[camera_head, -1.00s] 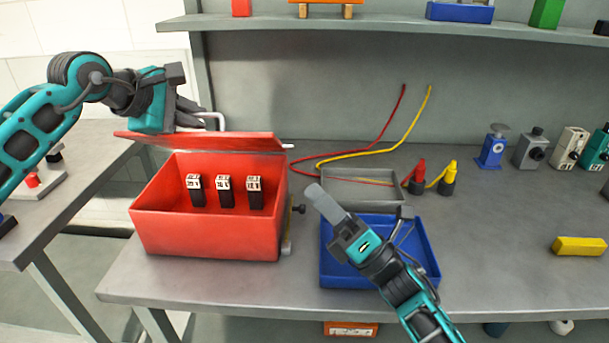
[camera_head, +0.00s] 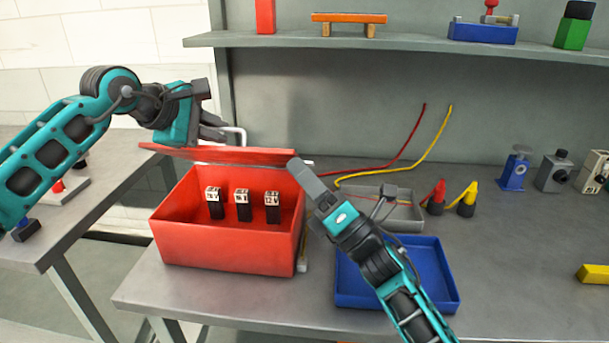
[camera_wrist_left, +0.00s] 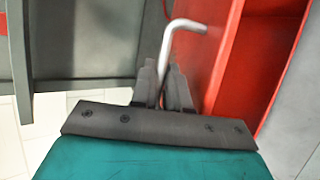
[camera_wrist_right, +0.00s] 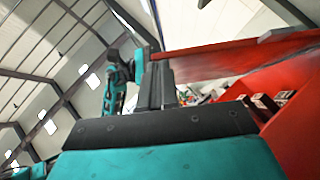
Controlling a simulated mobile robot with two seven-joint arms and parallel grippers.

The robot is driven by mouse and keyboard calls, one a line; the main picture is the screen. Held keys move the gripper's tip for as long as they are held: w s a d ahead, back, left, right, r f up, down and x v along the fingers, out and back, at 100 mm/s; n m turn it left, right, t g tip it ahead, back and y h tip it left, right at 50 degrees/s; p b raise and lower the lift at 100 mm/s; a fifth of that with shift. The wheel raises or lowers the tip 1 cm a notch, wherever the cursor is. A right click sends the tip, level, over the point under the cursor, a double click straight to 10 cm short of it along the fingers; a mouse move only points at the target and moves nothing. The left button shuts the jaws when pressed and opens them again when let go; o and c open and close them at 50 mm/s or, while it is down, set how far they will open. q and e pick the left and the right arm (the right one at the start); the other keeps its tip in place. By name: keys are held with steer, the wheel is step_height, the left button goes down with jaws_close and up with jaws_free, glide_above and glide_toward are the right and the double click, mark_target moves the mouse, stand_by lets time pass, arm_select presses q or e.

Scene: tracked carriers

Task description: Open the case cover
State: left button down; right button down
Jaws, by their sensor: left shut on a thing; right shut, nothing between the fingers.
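The red case (camera_head: 228,246) stands on the bench with its cover (camera_head: 235,156) raised and tilted back at the rear. A pale bent handle (camera_head: 237,131) sticks up from the cover; it also shows in the left wrist view (camera_wrist_left: 190,25). My left gripper (camera_head: 222,133) is shut on the handle, behind the case's rear left. Inside the case stand several black blocks with white labelled tops (camera_head: 242,205). My right gripper (camera_head: 296,165) is shut and empty at the case's right side, its fingertips close to the cover's right end. Whether they touch it I cannot tell.
A blue tray (camera_head: 447,270) and a grey tray (camera_head: 410,220) lie right of the case, under and beside my right arm. Red (camera_head: 437,197) and yellow (camera_head: 468,200) plugs with cables stand behind. A shelf (camera_head: 350,44) runs above the bench.

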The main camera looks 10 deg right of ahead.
steer(key=shift+w+d+r, duration=0.1)
steer(key=shift+w+r, duration=0.15)
steer(key=shift+r, duration=0.25)
arm_select(q)
steer(key=shift+d+f, duration=0.15)
arm_select(e)
steer(key=shift+w+d+r, duration=0.15)
steer(key=shift+r, duration=0.05)
arm_select(q)
steer(key=c, duration=1.5)
jaws_free()
steer(key=shift+f, duration=0.1)
steer(key=shift+s, duration=0.1)
arm_select(e)
steer(key=shift+r, duration=0.1)
